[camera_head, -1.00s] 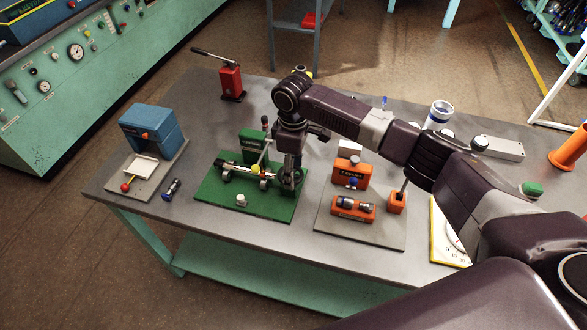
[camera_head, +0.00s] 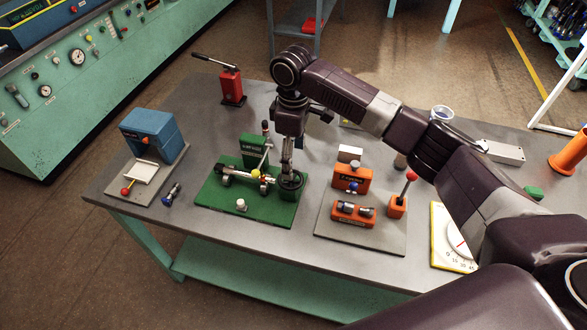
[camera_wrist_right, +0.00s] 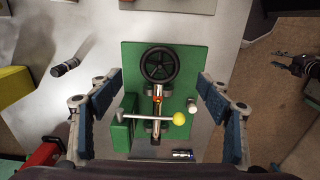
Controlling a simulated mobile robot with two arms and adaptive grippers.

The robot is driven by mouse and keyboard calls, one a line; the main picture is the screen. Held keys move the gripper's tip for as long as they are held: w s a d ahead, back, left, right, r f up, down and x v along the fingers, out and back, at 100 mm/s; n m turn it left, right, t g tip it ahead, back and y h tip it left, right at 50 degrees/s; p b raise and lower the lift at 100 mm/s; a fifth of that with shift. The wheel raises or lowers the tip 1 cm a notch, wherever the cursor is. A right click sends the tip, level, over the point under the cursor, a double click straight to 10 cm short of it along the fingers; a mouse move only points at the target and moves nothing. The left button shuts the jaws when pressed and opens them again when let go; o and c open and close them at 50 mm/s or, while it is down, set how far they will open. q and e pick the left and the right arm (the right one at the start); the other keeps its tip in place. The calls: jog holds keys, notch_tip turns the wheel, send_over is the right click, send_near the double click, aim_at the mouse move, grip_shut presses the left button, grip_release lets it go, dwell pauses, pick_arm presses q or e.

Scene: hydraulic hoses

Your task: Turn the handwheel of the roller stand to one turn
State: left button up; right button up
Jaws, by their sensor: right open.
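The roller stand has a green base plate (camera_head: 268,215) and a dark handwheel (camera_head: 291,181) at its right end. In the right wrist view the handwheel (camera_wrist_right: 160,65) shows whole, in the upper middle, on the green plate (camera_wrist_right: 183,95). A rod with a yellow ball (camera_wrist_right: 179,118) crosses below it, over the rollers. My right gripper (camera_head: 289,170) is above the handwheel end. In the wrist view its fingers (camera_wrist_right: 160,80) are spread wide to either side of the stand, with nothing between them held. My left gripper is not in view.
A blue device (camera_head: 152,133) on a grey plate stands left of the stand. Orange blocks (camera_head: 352,214) on another grey plate stand to the right. A red hand pump (camera_head: 231,86) is at the back. A white dial sheet (camera_head: 452,240) lies further right.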

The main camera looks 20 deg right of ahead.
jog(key=shift+r, duration=2.35)
jog(key=shift+f, duration=0.1)
